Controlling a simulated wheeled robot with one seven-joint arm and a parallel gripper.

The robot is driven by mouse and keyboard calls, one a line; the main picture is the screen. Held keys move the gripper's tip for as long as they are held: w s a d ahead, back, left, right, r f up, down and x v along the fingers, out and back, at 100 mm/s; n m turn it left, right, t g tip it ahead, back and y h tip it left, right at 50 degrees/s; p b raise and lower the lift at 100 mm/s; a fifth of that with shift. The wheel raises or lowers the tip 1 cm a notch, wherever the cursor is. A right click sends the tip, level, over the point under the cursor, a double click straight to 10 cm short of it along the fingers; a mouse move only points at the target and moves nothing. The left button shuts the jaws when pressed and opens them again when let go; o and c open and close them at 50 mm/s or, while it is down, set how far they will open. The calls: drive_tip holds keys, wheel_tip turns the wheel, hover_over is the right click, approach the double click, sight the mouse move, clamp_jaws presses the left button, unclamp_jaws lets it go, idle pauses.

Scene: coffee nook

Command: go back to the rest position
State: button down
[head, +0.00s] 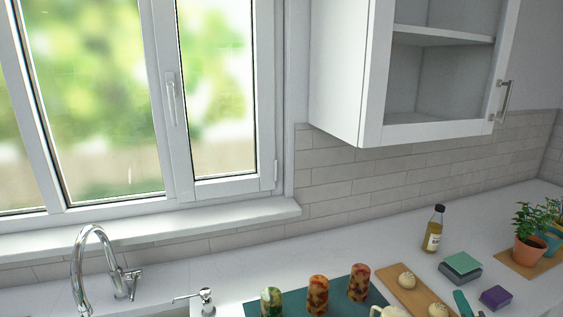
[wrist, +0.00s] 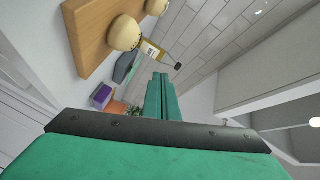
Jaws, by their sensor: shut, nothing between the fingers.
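My gripper (wrist: 161,77) shows in the wrist view as two long green fingers lying together, shut, with nothing between them. The fingers point toward the backsplash side, and no object touches them. In the head view a small teal piece (head: 462,303) shows at the bottom edge, beside the wooden board; I cannot tell for sure whether it is my fingertips. The rest of my arm is out of the head view.
Jars stand on a teal mat (head: 340,287). A cabinet (head: 336,75) hangs above; a faucet (head: 93,262) is left.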

drive_tip(key=s+d+f+m+g+h, duration=0.3)
drive_tip(key=s+d+f+h, duration=0.15)
drive_tip(key=s+f, duration=0.6)
drive_tip(key=s+a+f+n+g, duration=0.1)
drive_tip(key=s+a+f+n, duration=0.2)
drive_tip(key=s+a+f, duration=0.5)
drive_tip(key=s+a+f+n, duration=0.35)
drive_tip(key=a+f, duration=0.25)
drive_tip(key=a, duration=0.4)
drive_tip(key=s+a+n+t+y, duration=0.1)
drive_tip(key=s+a+n+y, duration=0.15)
drive_tip(key=s+a, duration=0.45)
drive_tip(key=s+a+n+y, duration=0.15)
drive_tip(key=a+n, duration=0.25)
drive_tip(key=a, duration=0.8)
drive_tip(key=s+a+r+n+t+y, duration=0.1)
drive_tip(key=s+a+r+n+y, duration=0.1)
drive_tip(key=a, duration=0.5)
drive_tip(key=s+a+r+n+y, duration=0.3)
drive_tip(key=s+a+r, duration=0.3)
drive_tip(key=s, duration=0.3)
drive_tip(key=shift+s+a+n+t, duration=0.15)
drive_tip(key=shift+a+n+t, duration=0.25)
drive_tip(key=shift+a+n, duration=0.35)
